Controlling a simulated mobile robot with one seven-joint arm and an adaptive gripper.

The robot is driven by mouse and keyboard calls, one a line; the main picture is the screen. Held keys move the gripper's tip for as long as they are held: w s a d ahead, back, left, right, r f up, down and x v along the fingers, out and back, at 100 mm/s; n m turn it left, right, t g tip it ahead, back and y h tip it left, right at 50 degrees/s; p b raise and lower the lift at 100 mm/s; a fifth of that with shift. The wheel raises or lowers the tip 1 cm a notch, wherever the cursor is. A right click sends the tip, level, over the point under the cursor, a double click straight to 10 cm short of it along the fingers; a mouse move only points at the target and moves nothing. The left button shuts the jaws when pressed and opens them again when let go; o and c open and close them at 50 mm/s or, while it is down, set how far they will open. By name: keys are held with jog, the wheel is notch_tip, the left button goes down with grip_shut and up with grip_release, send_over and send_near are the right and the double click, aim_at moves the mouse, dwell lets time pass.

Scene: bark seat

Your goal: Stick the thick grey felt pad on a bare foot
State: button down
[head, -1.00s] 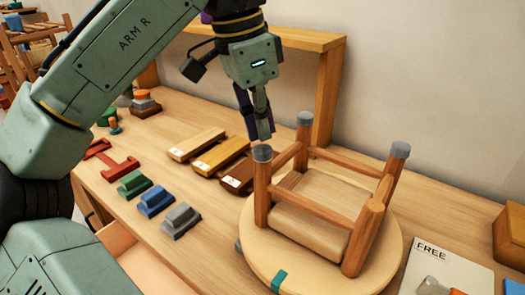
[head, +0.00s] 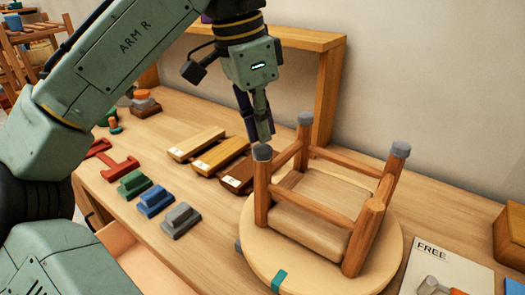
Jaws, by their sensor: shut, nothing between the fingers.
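A wooden stool lies upside down with its legs up on a round pale board (head: 262,262). Grey caps or pads cover the left foot (head: 262,152), the back foot (head: 304,118) and the right foot (head: 400,149). The front foot (head: 374,206) shows bare wood. My gripper (head: 264,138) points down, shut and empty, just above or behind the left foot; I cannot tell whether it touches. A small grey piece (head: 238,245) shows at the board's left edge, partly hidden. I cannot tell which grey piece is the thick felt pad.
Green (head: 134,184), blue (head: 155,201) and grey (head: 181,220) blocks stand left of the board, with three wooden blocks (head: 222,157) behind them. A sheet marked FREE (head: 450,264) lies at the right. A wooden shelf frame (head: 328,95) stands behind the stool.

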aim_at(261, 148)
jog(key=shift+f, duration=0.85)
dwell(1.2)
jog(key=shift+r, duration=0.1)
notch_tip(261, 148, up, 2)
jog(key=shift+r+p, duration=0.1)
jog(key=shift+p, duration=0.75)
jog(key=shift+r, duration=1.85)
